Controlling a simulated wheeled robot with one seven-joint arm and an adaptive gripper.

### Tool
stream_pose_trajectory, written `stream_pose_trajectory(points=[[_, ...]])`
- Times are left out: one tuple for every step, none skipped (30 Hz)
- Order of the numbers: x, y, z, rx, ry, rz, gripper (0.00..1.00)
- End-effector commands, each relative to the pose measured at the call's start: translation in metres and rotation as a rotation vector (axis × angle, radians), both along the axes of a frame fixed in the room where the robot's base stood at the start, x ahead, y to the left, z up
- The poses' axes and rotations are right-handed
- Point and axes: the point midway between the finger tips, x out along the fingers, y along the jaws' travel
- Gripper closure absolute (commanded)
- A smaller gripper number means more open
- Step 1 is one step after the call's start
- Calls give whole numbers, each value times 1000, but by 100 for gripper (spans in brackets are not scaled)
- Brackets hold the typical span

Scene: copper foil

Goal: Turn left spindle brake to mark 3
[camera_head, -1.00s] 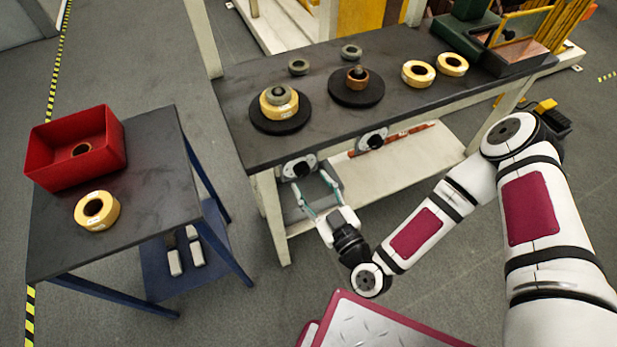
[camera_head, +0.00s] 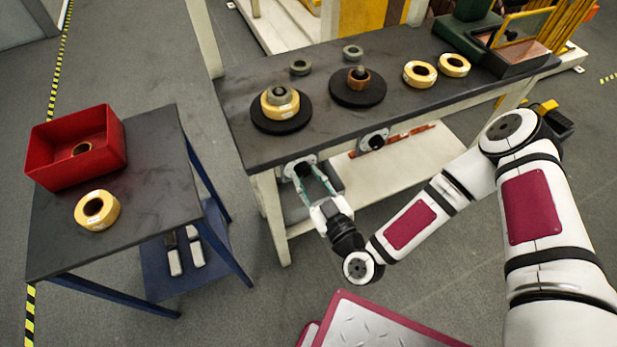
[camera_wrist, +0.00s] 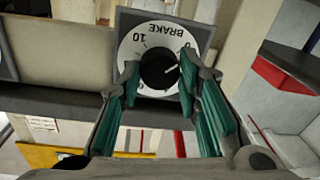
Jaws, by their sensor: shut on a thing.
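The left spindle brake is a black knob on a white round dial on the bench's front edge. In the wrist view the black knob (camera_wrist: 158,70) sits between my fingertips, in the middle of the dial (camera_wrist: 140,43) marked BRAKE, 10 and 0. A white pointer line shows on the knob's upper right, towards the 0 side; mark 3 cannot be made out. My gripper (camera_head: 313,180) is shut on the knob, with its teal finger pads on either side; it also shows in the wrist view (camera_wrist: 158,80). In the head view the left dial plate (camera_head: 289,171) is partly hidden by the fingers.
A second brake dial (camera_head: 373,140) is further right on the same edge. The dark bench top (camera_head: 230,95) carries two black spindle discs with rolls. A side table (camera_head: 150,190) with a red bin (camera_head: 60,165) stands left. A low shelf lies under the bench.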

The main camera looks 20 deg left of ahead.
Motion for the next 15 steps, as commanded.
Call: stream_pose_trajectory(points=[[0,0,0,3,3,-1,97],[0,0,0,5,7,-1,97],[0,0,0,11,13,-2,97],[0,0,0,16,19,-2,97],[0,0,0,23,27,-2,97],[0,0,0,32,38,-1,97],[0,-1,1,42,49,-2,97],[0,-1,1,51,60,-2,97],[0,-1,0,66,79,-3,97],[-1,-1,0,78,93,-2,97],[-1,-1,0,92,110,-2,97],[-1,-1,0,111,133,-3,97],[-1,-1,0,127,151,-2,97],[-1,-1,0,144,170,-3,97],[-1,-1,0,166,197,-4,97]])
